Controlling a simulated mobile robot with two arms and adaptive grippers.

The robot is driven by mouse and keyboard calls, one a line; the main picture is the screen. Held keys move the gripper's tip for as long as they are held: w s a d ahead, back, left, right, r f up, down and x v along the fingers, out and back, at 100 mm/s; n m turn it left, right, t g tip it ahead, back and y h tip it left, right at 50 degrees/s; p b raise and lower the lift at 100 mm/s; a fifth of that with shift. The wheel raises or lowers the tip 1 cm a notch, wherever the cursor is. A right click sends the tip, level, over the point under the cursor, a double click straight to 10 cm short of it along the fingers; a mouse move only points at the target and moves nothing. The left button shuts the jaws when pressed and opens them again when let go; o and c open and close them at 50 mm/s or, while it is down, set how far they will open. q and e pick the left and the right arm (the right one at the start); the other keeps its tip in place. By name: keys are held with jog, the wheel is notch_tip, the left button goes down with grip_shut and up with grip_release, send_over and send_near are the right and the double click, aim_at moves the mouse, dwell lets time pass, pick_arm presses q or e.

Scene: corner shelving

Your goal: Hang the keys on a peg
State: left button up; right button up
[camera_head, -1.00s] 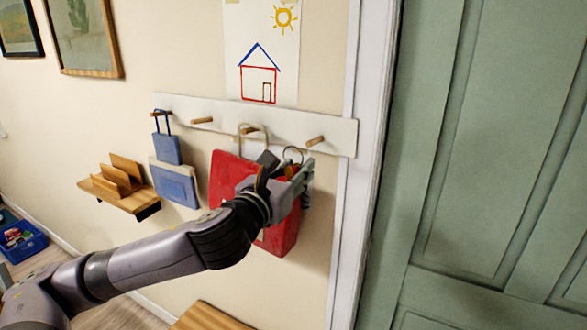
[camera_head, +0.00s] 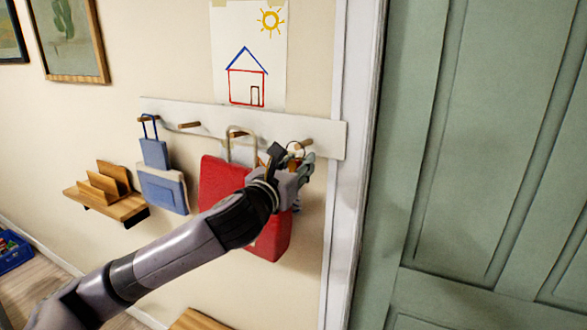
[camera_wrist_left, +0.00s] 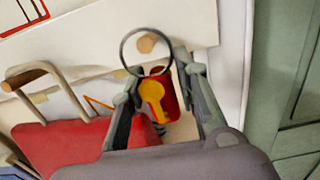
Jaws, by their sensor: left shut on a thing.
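The keys (camera_wrist_left: 153,92), a yellow key and a red tag on a large metal ring, are between the fingers of my left gripper (camera_wrist_left: 165,105), which is shut on them. In the head view my left gripper (camera_head: 292,168) is just below the rightmost wooden peg (camera_head: 303,143). In the left wrist view the ring stands above the fingertips, and the end of that peg (camera_wrist_left: 147,43) shows inside its outline. I cannot tell whether the ring is over the peg or only in front of it. My right gripper is not in view.
The white peg board (camera_head: 215,113) also holds a red bag (camera_head: 218,182), partly behind my arm, and a blue bag (camera_head: 162,190). Another peg (camera_head: 189,125) between them is bare. A small wooden shelf (camera_head: 125,209) is left, a green door (camera_head: 470,150) right.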

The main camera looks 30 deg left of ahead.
pick_arm(q)
jog(key=w, duration=0.2)
jog(key=w+p, duration=0.1)
jog(key=shift+w+a+f, duration=0.15)
jog(key=shift+w+f, duration=0.15)
dwell(0.6)
